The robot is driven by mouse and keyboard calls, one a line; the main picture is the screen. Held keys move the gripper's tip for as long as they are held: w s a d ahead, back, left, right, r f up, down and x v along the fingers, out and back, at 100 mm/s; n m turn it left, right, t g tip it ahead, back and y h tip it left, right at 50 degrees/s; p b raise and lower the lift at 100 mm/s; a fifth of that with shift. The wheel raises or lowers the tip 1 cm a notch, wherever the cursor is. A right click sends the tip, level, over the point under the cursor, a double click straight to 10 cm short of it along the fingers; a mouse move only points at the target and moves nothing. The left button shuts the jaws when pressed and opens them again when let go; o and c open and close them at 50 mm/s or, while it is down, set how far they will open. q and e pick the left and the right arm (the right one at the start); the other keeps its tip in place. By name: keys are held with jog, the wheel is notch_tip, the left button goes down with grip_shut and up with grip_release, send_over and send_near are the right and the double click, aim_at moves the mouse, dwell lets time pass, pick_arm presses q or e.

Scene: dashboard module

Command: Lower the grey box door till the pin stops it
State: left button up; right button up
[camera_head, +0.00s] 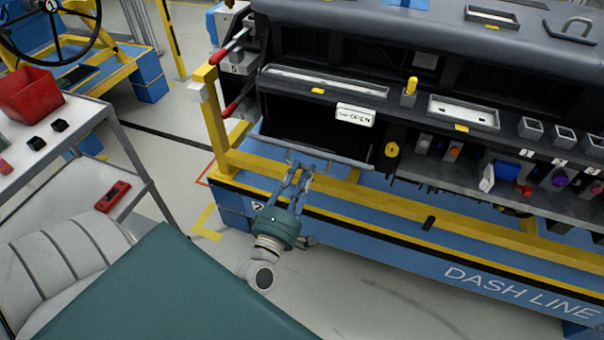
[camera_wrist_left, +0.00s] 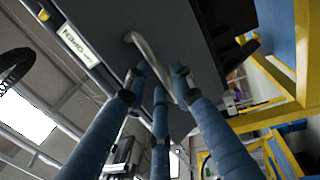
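The grey box door (camera_head: 335,157) hangs part-way open, with its grey edge toward me and a dark cavity behind and above it. In the left wrist view its grey outer face (camera_wrist_left: 178,30) fills the upper middle, and a curved metal door handle (camera_wrist_left: 152,58) stands out from it. My left gripper (camera_head: 298,168) is at the door's front edge. In the wrist view its blue fingers (camera_wrist_left: 160,80) close in on both sides of the handle, seemingly shut on it. The pin cannot be made out. My right gripper is not in view.
A white OPEN label (camera_head: 355,115) is on the dashboard above the door. A yellow frame rail (camera_head: 400,230) runs below, along the blue base. A yellow post with red grips (camera_head: 212,110) stands left. A grey cart (camera_head: 75,120) with a red bin is further left.

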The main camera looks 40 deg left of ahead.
pick_arm(q)
jog(key=shift+o, duration=0.3)
jog(key=v, duration=1.2)
jog(key=shift+a, duration=0.1)
